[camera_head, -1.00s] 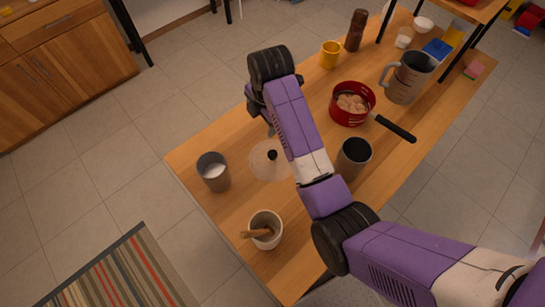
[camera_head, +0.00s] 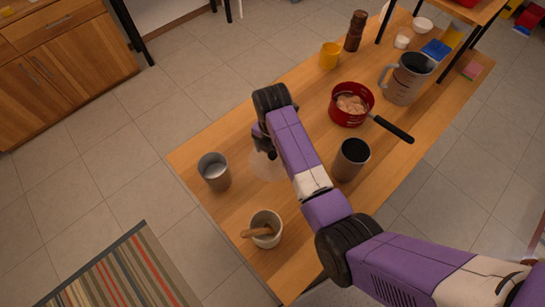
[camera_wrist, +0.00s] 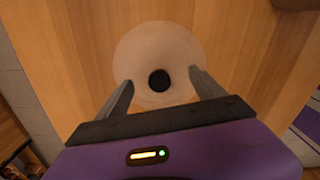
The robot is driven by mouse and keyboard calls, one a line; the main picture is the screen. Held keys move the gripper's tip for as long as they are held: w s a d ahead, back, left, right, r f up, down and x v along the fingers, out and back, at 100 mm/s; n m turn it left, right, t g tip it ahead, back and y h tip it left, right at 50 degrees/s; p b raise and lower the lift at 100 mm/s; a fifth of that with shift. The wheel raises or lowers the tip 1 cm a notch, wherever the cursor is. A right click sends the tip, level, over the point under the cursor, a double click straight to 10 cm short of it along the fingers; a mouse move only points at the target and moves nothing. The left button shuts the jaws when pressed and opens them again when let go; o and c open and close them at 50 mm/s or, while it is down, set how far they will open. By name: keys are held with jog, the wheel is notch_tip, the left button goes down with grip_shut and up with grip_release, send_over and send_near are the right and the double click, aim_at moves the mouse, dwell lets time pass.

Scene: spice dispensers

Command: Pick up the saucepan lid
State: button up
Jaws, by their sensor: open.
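The saucepan lid is a pale, see-through disc with a dark round knob; it lies flat on the wooden table. In the wrist view the lid (camera_wrist: 160,42) is centred ahead of my gripper (camera_wrist: 158,92), with its knob (camera_wrist: 159,80) between the two open fingers and not visibly touched. In the head view the lid (camera_head: 262,168) is partly hidden behind my gripper (camera_head: 266,150), which is low over it. The red saucepan (camera_head: 346,117) with a black handle stands further right and holds pale food.
A grey cup (camera_head: 214,172) stands left of the lid, and a white mortar with a wooden pestle (camera_head: 266,230) stands in front. A dark-topped canister (camera_head: 351,160) is right of my arm. A yellow mug (camera_head: 330,55), pepper mill (camera_head: 356,30) and large pitcher (camera_head: 405,80) stand further back.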

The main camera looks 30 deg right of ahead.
jog(key=shift+f, duration=0.2)
grip_shut()
jog(key=shift+s, duration=0.1)
jog(key=shift+f, duration=0.1)
jog(key=shift+s, duration=0.1)
